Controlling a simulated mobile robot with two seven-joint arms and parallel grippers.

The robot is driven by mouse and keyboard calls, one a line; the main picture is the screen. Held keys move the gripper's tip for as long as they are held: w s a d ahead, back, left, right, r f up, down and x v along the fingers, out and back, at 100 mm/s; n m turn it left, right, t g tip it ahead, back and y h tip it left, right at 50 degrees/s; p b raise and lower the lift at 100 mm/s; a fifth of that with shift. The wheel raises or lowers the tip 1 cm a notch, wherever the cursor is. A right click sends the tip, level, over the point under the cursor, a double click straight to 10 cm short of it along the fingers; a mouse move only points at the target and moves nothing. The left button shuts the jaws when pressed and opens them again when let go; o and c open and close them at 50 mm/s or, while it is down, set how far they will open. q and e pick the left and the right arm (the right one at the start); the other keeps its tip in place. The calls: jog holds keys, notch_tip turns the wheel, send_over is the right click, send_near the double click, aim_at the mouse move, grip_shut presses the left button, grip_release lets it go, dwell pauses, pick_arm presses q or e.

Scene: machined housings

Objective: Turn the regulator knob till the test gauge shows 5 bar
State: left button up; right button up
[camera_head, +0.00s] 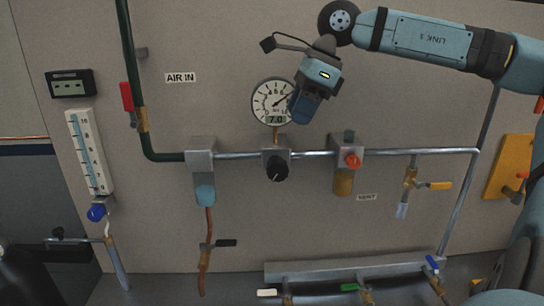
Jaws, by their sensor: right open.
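The test gauge (267,98) is a round white dial on the wall panel. The small display at its lower edge reads 7.0; the gripper covers part of its right side. The black regulator knob (277,169) sits below the gauge, on a grey block in the silver pipe line. Its light pointer mark is too small to read exactly. My right gripper (301,116) reaches in from the upper right and points down. It is open, beside the gauge's right edge and above the knob, apart from the knob. My left gripper is not in view.
A block with an orange-red knob (352,160) sits right of the regulator. A grey block (201,150) with a blue-green fitting sits left. A yellow-handled valve (438,185) is further right. A flowmeter (88,152) is at far left. A ledge (345,270) with coloured levers lies below.

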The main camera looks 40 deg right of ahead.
aim_at(277, 159)
jog(key=p+x, duration=0.1)
jog(key=x, duration=1)
jog(key=shift+w+f, duration=0.1)
jog(key=shift+f, duration=0.2)
jog(key=c, duration=0.6)
jog(key=shift+c, duration=0.2)
